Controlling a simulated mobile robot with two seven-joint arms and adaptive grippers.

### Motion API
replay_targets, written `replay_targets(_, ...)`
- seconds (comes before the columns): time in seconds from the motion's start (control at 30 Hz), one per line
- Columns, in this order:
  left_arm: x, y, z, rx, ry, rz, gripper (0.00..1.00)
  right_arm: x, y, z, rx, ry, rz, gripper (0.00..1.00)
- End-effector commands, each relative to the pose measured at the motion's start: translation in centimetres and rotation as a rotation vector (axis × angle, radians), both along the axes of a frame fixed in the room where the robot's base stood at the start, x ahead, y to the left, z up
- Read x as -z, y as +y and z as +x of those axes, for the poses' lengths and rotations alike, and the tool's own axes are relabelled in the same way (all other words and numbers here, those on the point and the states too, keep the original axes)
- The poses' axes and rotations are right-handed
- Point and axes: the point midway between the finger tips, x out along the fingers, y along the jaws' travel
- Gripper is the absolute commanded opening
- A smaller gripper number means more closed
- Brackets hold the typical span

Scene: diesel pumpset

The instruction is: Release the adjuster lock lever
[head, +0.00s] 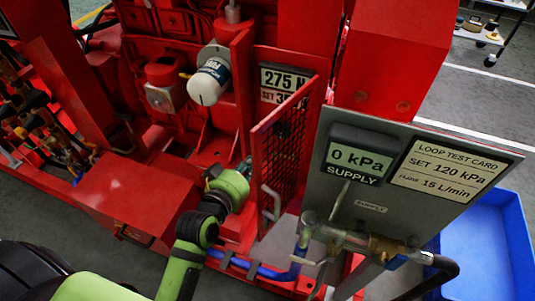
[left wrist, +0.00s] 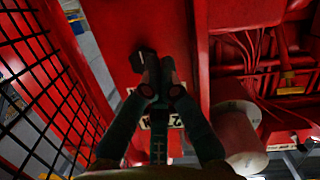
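My left gripper (left wrist: 160,88) shows in the left wrist view with its two fingers drawn together at the tips. A small dark block (left wrist: 143,62), possibly the adjuster lock lever, stands out from a red surface just past the fingertips, beside the left finger. I cannot tell whether the fingers touch it, and I see nothing clearly held between them. In the head view my left arm reaches in behind the red mesh door (head: 283,130), where the gripper is mostly hidden. The lever cannot be made out there. My right gripper is out of view.
The mesh frame (left wrist: 50,90) runs close along the left in the wrist view. A white filter (head: 209,82) and a 275 N sign (head: 284,82) are above the arm. The grey supply panel (head: 335,200), with pipes and a blue hose (head: 265,271), stands to the right.

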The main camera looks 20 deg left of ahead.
Motion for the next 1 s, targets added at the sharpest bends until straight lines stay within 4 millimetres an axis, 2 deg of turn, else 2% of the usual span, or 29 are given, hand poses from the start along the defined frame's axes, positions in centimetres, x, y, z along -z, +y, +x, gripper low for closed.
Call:
replay_targets(0.43,2.2,-0.9,8.8,0.000,-0.002,-0.001,0.00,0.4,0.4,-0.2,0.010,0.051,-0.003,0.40)
replay_targets(0.5,3.6,-1.2,8.8,0.001,0.005,-0.001,0.00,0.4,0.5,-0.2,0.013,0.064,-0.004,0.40)
replay_targets(0.7,5.6,-1.8,8.7,0.000,0.001,0.000,0.00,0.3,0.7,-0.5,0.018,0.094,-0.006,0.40)
replay_targets(1.0,6.0,-1.9,8.7,0.000,0.000,0.000,0.00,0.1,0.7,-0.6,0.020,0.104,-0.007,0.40)
